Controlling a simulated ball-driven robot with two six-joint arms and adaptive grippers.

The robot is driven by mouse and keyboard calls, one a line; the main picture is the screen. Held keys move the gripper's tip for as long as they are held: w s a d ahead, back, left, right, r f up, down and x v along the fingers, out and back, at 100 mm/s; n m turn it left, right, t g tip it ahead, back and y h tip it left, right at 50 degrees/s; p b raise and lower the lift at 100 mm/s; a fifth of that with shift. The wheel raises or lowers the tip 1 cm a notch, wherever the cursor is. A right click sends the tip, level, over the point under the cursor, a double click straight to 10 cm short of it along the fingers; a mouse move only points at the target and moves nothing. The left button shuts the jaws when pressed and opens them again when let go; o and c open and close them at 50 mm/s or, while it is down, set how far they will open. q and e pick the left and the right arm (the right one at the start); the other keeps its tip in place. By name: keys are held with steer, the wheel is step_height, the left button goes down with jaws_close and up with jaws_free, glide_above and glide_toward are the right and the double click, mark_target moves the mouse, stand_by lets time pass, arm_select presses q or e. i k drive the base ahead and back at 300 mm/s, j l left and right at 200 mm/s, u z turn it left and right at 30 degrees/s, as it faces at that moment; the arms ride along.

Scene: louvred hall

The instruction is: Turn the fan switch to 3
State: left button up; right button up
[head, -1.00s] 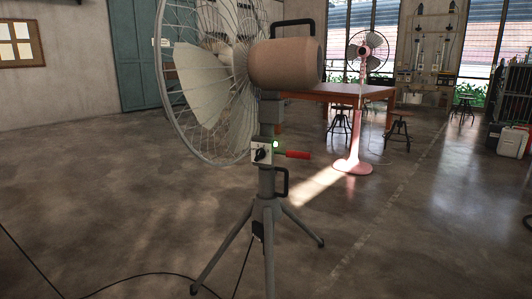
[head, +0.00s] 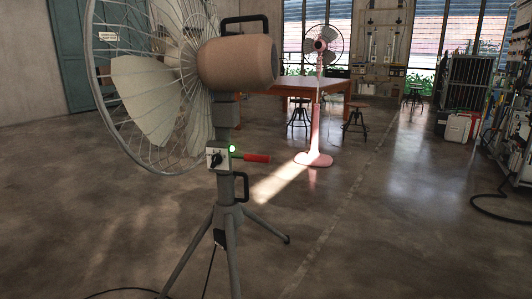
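A large grey fan with a tan motor housing (head: 238,63) stands on a tripod in the left half of the head view, its wire cage (head: 150,90) facing left. On its column is a small pale switch box with a dark knob (head: 215,159). A green light (head: 232,149) glows on the box, and a red handle (head: 257,158) sticks out to the right. The knob's setting is too small to read. A smaller pink pedestal fan (head: 316,120) stands farther back. Neither of my grippers is in view.
A reddish table (head: 335,84) and stools (head: 355,120) stand behind the pink fan. Shelving (head: 515,130) and a white container (head: 458,127) line the right side. A dark hose (head: 490,208) lies on the floor at right. The floor at centre right is open.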

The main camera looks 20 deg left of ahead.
mark_target(217, 158)
steer(key=i+j+z, duration=0.15)
steer(key=j+z, duration=0.2)
steer(key=j, duration=0.35)
steer(key=j+z, duration=0.4)
steer(key=j, duration=0.3)
steer(key=j+z, duration=0.35)
steer(key=j, duration=0.45)
